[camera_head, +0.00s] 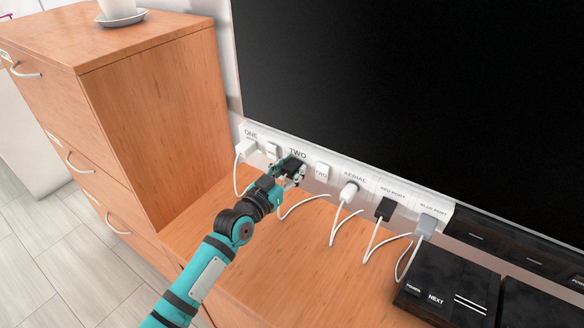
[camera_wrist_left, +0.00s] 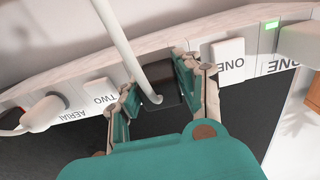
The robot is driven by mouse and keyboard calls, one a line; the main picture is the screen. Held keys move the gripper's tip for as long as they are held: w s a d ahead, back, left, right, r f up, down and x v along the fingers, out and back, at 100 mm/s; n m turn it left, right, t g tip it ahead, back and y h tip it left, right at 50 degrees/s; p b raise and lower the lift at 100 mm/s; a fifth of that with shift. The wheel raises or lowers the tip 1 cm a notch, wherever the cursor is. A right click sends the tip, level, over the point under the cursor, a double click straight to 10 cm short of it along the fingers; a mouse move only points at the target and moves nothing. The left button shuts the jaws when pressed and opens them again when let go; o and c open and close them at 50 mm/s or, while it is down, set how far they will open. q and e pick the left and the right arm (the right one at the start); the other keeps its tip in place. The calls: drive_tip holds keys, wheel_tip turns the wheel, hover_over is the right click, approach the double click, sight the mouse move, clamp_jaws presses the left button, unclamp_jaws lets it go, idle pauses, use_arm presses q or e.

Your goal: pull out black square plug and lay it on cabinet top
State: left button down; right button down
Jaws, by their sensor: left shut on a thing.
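My left gripper (camera_head: 291,173) is at the socket marked TWO on the white strip. Its fingers (camera_wrist_left: 158,92) are shut on a black square plug (camera_wrist_left: 158,97), which has a white cable. Only a bit of the black plug (camera_head: 297,162) shows past the fingers in the head view. I cannot tell whether it is still seated in the socket. The tall wooden cabinet (camera_head: 145,35) stands at the left, its top partly bare. A lower wooden top (camera_head: 270,270) lies beneath the strip. My right gripper is not in view.
A white cup on a saucer (camera_head: 122,18) stands on the tall cabinet. Other plugs sit along the strip: white at ONE (camera_head: 246,148), white at AERIAL (camera_head: 348,192), black at RED PORT (camera_head: 385,209), grey at BLUE PORT (camera_head: 427,225). Loose white cables and a black box (camera_head: 450,285) occupy the lower top.

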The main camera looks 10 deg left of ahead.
sight(286, 174)
use_arm(q)
drive_tip(key=shift+s, duration=0.2)
drive_tip(key=shift+s+a, duration=0.1)
drive_tip(key=shift+s, duration=0.05)
drive_tip(key=shift+s+a+p, duration=0.25)
drive_tip(key=shift+s+p, duration=0.15)
drive_tip(key=shift+s, duration=0.05)
drive_tip(key=shift+p+v, duration=0.85)
drive_tip(key=shift+v, duration=1.3)
